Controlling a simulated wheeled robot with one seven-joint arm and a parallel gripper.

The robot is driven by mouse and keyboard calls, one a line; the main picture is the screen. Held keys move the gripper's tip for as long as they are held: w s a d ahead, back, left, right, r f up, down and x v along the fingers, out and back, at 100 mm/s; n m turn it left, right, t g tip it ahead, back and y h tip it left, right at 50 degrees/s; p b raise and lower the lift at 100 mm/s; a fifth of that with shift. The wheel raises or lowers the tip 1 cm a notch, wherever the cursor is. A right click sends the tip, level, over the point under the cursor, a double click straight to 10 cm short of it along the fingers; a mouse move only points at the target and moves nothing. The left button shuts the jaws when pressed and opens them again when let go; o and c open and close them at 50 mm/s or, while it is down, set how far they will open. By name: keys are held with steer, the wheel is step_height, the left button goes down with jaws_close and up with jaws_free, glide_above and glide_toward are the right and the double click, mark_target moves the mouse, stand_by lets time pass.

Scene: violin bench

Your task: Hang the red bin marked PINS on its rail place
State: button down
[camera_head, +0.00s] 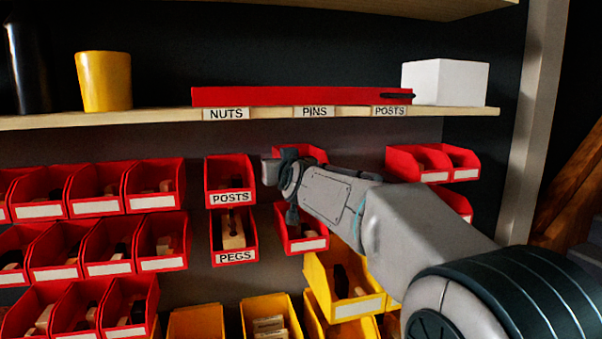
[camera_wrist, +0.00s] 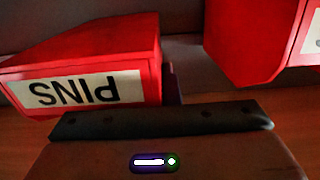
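The red bin marked PINS shows upside down in the wrist view (camera_wrist: 100,45), with its label facing me. In the head view, a red bin (camera_head: 310,153) behind my gripper is mostly hidden and its label does not show; it appears to be the same one. My gripper (camera_head: 272,172) is in front of the dark back panel, between that bin and the red POSTS bin (camera_head: 230,172). In the wrist view a dark gripper part (camera_wrist: 160,120) lies close to the PINS bin's edge. The fingertips are not clear, so I cannot tell whether they hold the bin.
A red PEGS bin (camera_head: 235,240) hangs under POSTS. Another red bin (camera_head: 303,238) sits below my arm. Several red bins stand at left, yellow bins below. A shelf (camera_head: 150,119) above bears NUTS, PINS and POSTS labels, a red bar (camera_head: 270,96), yellow cup (camera_head: 104,80) and white box (camera_head: 445,82).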

steer(key=shift+f+b, duration=0.85)
steer(key=shift+f, duration=0.05)
steer(key=c, duration=1.6)
jaws_free()
steer(key=shift+o, duration=0.2)
steer(key=shift+s, duration=0.1)
steer(key=f+b+v, duration=0.1)
steer(key=b+v, duration=0.2)
steer(key=v, duration=1.1)
steer(key=s+d+f+g+h, duration=0.1)
steer(key=s+d+f+g, duration=0.2)
steer(key=f, duration=0.6)
steer(key=s+d+f+g+h, duration=0.1)
steer(key=s+d+f+g, duration=0.15)
steer(key=s+f, duration=0.45)
steer(key=s+d+f+m+g, duration=0.1)
steer(key=s+d+f+g, duration=0.1)
steer(key=s+f+g, duration=0.2)
steer(key=s+d+f+m+g+h, duration=0.1)
steer(key=s+d+f+g, duration=0.2)
steer(key=s+f, duration=0.8)
step_height(320, 180, down, 3)
steer(key=shift+d+r+g, duration=0.15)
steer(key=shift+d+g, duration=0.15)
steer(key=shift+g, duration=0.45)
steer(key=shift+s, duration=0.1)
